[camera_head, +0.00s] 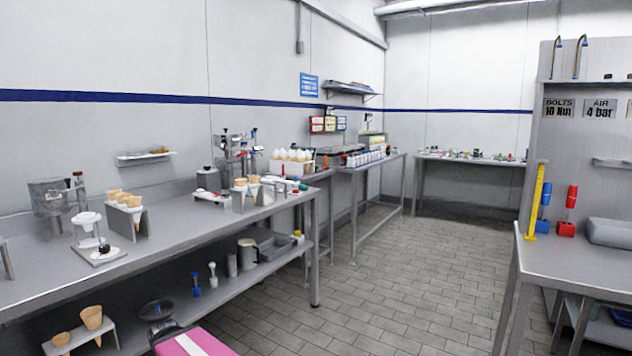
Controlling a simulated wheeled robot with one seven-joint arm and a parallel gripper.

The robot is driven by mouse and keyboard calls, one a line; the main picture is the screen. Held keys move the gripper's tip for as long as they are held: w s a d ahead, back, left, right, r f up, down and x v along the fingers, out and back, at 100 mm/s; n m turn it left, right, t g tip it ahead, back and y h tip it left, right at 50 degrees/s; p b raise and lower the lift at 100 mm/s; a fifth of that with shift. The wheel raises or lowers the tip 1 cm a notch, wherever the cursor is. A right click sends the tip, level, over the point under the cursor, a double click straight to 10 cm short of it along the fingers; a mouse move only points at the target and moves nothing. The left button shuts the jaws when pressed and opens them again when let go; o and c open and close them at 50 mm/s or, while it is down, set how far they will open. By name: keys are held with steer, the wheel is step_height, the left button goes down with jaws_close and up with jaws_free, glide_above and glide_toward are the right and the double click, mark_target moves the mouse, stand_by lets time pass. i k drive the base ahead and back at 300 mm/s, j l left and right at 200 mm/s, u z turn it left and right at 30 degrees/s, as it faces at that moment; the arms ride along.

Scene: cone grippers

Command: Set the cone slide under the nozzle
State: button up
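A grey metal machine (236,148) with upright posts stands at the back of the long steel bench in the head view; a nozzle on it is too small to make out. A white plate-like part with a red end (208,196) lies low in front of it and may be the cone slide; I cannot tell. A metal cone stand (240,200) with wafer cones (254,180) stands just right of that part. A second stand (143,222) with several cones (118,195) is nearer on the left.
The steel bench (190,235) runs along the left wall, with a lower shelf of tools and cups. A white funnel stand (96,248) and a clear hopper (50,195) are at its left. Tiled floor (390,270) is open between it and the right-hand bench (580,265).

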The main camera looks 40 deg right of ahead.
mark_target(269, 179)
steer(key=z, duration=1.25)
